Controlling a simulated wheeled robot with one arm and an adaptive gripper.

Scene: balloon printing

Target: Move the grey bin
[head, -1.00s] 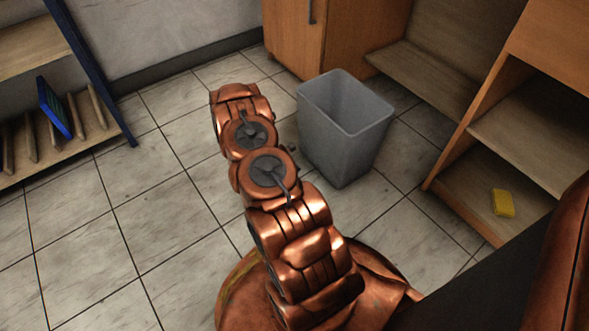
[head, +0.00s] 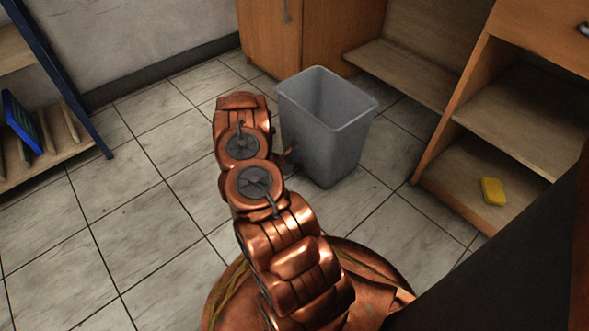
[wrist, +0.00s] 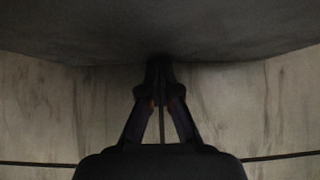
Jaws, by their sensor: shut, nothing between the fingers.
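The grey bin (head: 330,145) stands upright and open-topped on the tiled floor in the head view, just right of my arm. My gripper (wrist: 159,72) shows in the wrist view as dark fingers drawn together at the tips, with nothing between them. The tips are at the lower edge of a dark grey surface across the top of that view, likely the bin (wrist: 160,30). I cannot tell whether they touch it. In the head view my gripper is mostly hidden behind my copper arm, and a small part shows by the bin's left side.
A wooden cabinet (head: 270,35) stands behind the bin. An open wooden shelf (head: 450,200) with a yellow sponge-like block (head: 492,191) is to the right. A blue-framed rack (head: 75,95) holding a blue item (head: 21,122) stands at the left. The floor on the left is clear.

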